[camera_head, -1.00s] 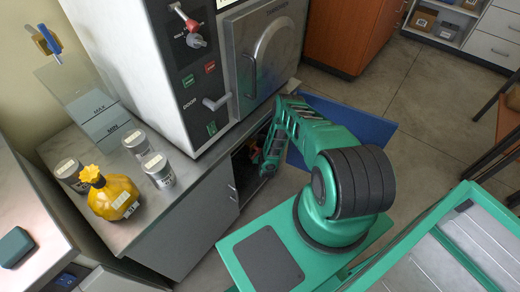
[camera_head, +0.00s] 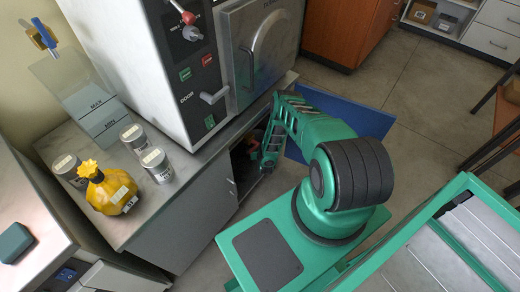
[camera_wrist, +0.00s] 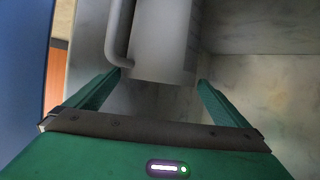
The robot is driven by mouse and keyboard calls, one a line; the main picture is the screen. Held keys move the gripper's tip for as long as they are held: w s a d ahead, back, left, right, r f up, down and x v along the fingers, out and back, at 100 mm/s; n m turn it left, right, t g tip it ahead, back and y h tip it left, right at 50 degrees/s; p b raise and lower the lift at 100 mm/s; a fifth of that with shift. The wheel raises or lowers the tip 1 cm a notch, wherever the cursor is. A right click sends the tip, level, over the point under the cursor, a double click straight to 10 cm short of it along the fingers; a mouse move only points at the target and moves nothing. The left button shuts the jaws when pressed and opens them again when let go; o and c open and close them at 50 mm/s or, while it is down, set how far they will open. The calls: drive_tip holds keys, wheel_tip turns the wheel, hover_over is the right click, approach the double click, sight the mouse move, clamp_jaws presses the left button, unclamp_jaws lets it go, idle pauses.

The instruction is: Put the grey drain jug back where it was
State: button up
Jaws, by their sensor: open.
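The grey drain jug (camera_wrist: 165,40), with a curved handle on its left, stands inside the low cupboard in the wrist view. Its top is cut off by the picture edge. My gripper (camera_wrist: 160,80) is open, with one green finger on each side of the jug's lower part. Whether either finger touches the jug I cannot tell. In the head view my gripper (camera_head: 268,163) is at the open cupboard (camera_head: 240,170) under the steel machine, and the jug is hidden there.
The blue cupboard door (camera_head: 365,120) stands open to the right of my arm. The steel machine (camera_head: 150,70) sits on the counter above. A yellow flask (camera_head: 112,195) and several labelled tins (camera_head: 156,165) stand on the counter's left.

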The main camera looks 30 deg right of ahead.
drive_tip(key=v, duration=1.1)
